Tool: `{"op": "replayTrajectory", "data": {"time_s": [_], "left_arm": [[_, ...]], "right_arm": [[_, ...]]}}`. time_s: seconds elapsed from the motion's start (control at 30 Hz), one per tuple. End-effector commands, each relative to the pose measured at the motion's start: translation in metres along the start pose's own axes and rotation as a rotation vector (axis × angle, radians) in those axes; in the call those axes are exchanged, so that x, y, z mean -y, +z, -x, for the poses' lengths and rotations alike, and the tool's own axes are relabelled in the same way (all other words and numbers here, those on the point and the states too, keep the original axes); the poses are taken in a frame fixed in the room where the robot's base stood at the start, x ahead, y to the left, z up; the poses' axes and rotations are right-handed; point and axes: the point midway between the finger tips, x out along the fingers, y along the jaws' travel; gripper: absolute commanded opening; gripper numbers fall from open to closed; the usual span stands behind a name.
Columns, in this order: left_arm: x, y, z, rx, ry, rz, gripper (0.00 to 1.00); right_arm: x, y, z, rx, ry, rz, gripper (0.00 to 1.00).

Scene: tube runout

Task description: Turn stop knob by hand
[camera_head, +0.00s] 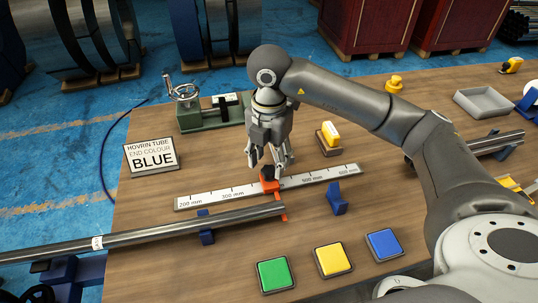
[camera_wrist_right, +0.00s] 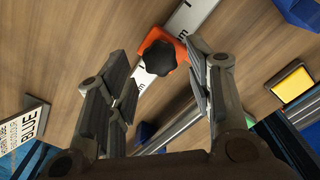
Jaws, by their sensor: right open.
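The stop is an orange block (camera_head: 280,193) on the white ruler (camera_head: 325,176), between the 300 mm and 500 mm marks. Its black lobed knob (camera_wrist_right: 160,58) shows clearly in the right wrist view; in the head view the knob (camera_head: 267,172) is partly hidden by the fingers. My right gripper (camera_head: 268,162) points down just above the knob. In the right wrist view my right gripper (camera_wrist_right: 165,75) has its fingers spread to either side of the knob, with gaps visible. A steel tube (camera_head: 160,233) lies at the left with its end near the orange stop. My left gripper is out of view.
Green (camera_head: 275,274), yellow (camera_head: 332,260) and blue (camera_head: 383,245) pads lie at the front. A sign (camera_head: 150,157) reads "HOVRIN TUBE END COLOUR BLUE". A green vise-like device (camera_head: 205,117), a yellow-topped block (camera_head: 330,135) and a grey tray (camera_head: 485,103) stand farther back. Blue supports (camera_head: 337,199) stand near the ruler.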

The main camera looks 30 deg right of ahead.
Motion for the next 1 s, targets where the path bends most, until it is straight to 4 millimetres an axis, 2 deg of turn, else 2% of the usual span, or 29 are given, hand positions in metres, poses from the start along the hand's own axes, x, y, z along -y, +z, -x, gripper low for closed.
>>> {"op": "replayTrajectory", "data": {"time_s": [0.27, 0.8, 1.0], "left_arm": [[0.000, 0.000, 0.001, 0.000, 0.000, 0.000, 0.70], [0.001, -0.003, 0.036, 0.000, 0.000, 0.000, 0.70], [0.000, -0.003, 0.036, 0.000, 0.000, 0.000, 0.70]], "right_arm": [[0.000, 0.000, 0.001, 0.000, 0.001, -0.001, 0.48], [0.000, 0.000, 0.049, 0.000, 0.001, 0.001, 0.48], [0.000, 0.000, 0.050, 0.000, 0.000, 0.001, 0.48]]}}
